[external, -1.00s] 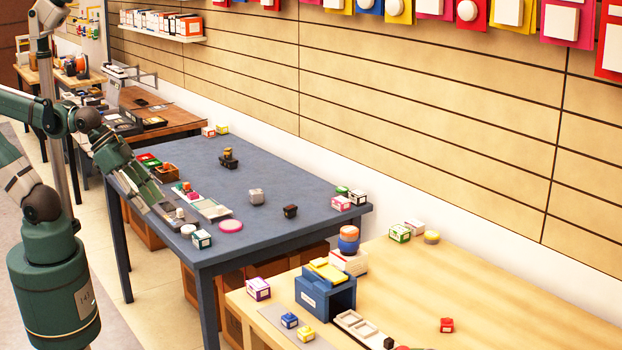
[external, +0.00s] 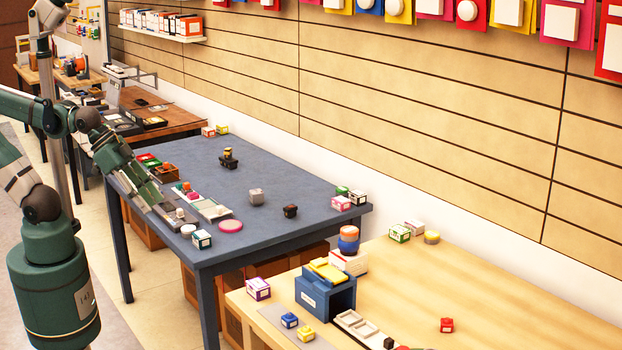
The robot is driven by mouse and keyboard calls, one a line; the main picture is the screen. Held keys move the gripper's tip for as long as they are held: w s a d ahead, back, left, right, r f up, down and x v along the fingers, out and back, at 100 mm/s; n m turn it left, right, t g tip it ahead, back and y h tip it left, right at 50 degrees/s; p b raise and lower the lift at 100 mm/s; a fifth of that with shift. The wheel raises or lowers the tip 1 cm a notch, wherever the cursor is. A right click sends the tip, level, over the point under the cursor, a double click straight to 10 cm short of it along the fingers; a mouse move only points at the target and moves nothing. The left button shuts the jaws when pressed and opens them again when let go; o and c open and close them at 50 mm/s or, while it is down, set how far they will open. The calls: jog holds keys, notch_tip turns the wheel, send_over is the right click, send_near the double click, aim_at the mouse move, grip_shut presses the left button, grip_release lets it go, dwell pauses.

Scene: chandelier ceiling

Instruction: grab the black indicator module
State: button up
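Two dark modules stand on the blue-grey table (external: 190,154). One is a black module with a yellow part (external: 228,160), toward the back middle. The other is a small black-brown block (external: 290,211), nearer the right front. I cannot tell which one is the indicator module. My gripper (external: 158,203) is at the table's left edge, beside the trays and well to the left of both dark modules. It is small and partly merged with the arm in this view, so its opening is unclear. Neither dark module is touched by it.
A grey cube (external: 256,196) stands between my gripper and the small dark block. A pink disc (external: 230,225), a white-topped box (external: 202,239) and a tray (external: 212,209) lie near the front left. The table's middle is mostly clear.

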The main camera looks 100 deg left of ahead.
jog(key=w+a+r+n+g+p, duration=0.2)
jog(key=w+a+r+n+p, duration=0.3)
jog(key=w, duration=0.6)
jog(key=n+g+p, duration=0.5)
jog(key=p, duration=0.4)
send_over(290, 207)
jog(key=f, duration=1.2)
jog(key=shift+s+d+f, duration=0.15)
jog(key=shift+d+f, duration=0.15)
jog(key=shift+f, duration=0.05)
jog(key=shift+a+f+n, duration=0.3)
jog(key=shift+a+f, duration=0.2)
jog(key=shift+f, duration=0.05)
jog(key=shift+f, duration=1.25)
